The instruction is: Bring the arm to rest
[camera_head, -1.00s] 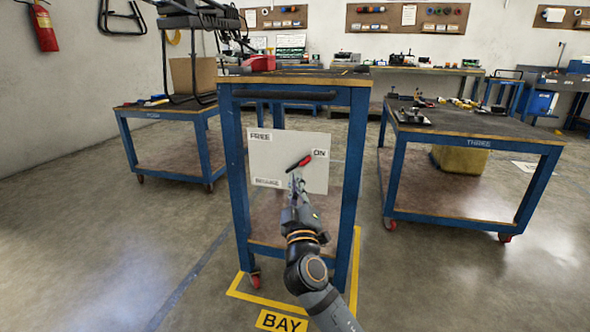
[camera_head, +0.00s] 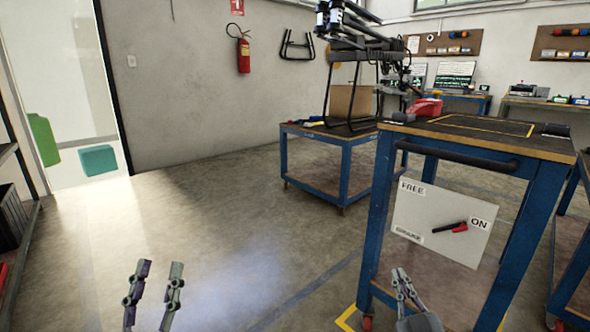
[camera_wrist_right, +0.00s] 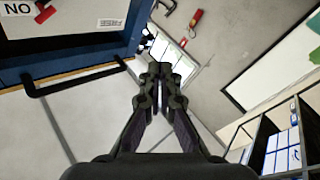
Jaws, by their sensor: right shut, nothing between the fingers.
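My right gripper (camera_head: 400,272) is shut and empty, low in front of the blue cart and below its white panel (camera_head: 412,215). Its closed fingers (camera_wrist_right: 160,70) fill the middle of the right wrist view, with the panel (camera_wrist_right: 80,12) at the top left, apart from them. The panel's red and black lever (camera_head: 455,228) has its red end by the ON label.
The blue cart (camera_head: 378,225) with a black handle bar stands at right. Behind it a lower blue table (camera_head: 345,165) holds a box and a black frame. A fire extinguisher (camera_head: 244,52) hangs on the wall. The floor (camera_head: 240,220) between the left gripper and the cart is clear.

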